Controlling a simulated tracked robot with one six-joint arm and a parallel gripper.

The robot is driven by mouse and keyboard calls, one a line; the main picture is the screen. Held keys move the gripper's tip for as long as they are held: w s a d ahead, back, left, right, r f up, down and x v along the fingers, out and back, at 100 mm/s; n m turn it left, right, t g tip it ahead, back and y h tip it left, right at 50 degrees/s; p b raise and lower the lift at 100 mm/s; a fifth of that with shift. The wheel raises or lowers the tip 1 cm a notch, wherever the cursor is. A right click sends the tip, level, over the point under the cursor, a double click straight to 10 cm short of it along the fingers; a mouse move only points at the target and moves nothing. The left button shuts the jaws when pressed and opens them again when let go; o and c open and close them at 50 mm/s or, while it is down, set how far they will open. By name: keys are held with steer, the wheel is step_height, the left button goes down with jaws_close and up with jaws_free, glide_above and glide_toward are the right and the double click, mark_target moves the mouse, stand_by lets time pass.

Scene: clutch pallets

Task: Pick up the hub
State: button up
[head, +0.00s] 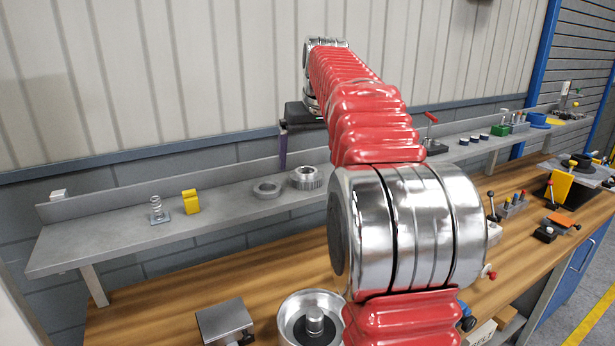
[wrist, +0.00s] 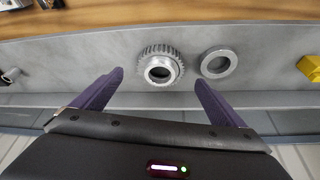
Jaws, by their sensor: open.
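The hub (head: 305,178), a silver metal ring with a toothed rim and a raised centre bore, sits on the grey shelf. In the wrist view the hub (wrist: 152,52) shows between and a little beyond my two purple fingertips. My gripper (wrist: 159,77) is open and empty, with one finger to each side of the hub in the picture. I see no contact with the hub. In the head view a purple finger hangs behind and left of the hub, and my red arm hides part of the gripper.
A plain metal ring (head: 267,188) lies close beside the hub; it also shows in the wrist view (wrist: 232,63). A yellow block (head: 191,201) and a spring (head: 158,211) stand farther left. A raised back edge runs behind the shelf. A wooden bench (head: 240,270) lies below.

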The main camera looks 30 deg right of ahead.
mark_target(307, 168)
steer(key=shift+x, duration=2.6)
steer(key=shift+r, duration=0.1)
steer(key=c, duration=1.6)
steer(key=shift+r, duration=0.15)
steer(key=shift+c, duration=0.2)
step_height(307, 168, up, 10)
